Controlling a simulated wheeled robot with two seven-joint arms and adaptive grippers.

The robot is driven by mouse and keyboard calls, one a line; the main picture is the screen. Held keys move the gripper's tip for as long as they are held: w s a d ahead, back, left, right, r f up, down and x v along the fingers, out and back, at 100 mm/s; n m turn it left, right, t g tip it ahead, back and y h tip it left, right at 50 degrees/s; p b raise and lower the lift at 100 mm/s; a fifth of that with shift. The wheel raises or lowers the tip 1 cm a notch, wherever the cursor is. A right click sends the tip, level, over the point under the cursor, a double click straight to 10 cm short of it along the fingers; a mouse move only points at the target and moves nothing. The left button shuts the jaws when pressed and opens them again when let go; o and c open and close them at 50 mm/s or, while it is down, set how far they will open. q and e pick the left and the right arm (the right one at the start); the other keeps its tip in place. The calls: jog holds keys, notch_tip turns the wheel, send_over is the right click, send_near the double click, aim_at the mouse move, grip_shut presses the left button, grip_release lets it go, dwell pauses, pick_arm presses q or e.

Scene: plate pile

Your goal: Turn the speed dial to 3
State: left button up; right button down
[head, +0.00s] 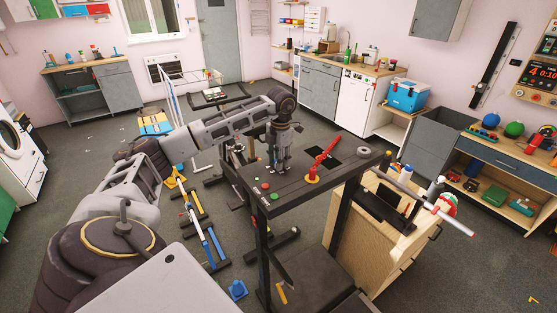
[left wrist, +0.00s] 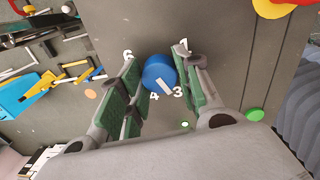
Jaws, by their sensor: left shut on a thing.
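The speed dial (left wrist: 157,70) is a round blue knob with a white pointer mark, on a dark grey panel in the left wrist view. Printed digits stand around it, among them a 3 (left wrist: 178,91) and a 4 (left wrist: 154,97). The pointer mark lies between the 4 and the 3, on the side nearest my wrist. My left gripper (left wrist: 156,78) has its green-padded fingers on both sides of the dial and is shut on it. In the head view my left gripper (head: 279,168) is down at the dark panel table, and the dial is hidden there. My right gripper is not in view.
On the panel table (head: 285,200) a red lever (head: 325,155) on a yellow base stands right of my left gripper. A wooden cabinet (head: 375,240) stands at the right.

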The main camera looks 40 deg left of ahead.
pick_arm(q)
jog(key=o, duration=1)
jog(key=shift+r, duration=0.1)
jog(key=shift+d+r, duration=0.2)
jog(key=shift+r, duration=2.75)
jog(key=shift+d+r, duration=0.15)
jog(key=shift+r, duration=2.8)
jog(key=shift+s, duration=0.15)
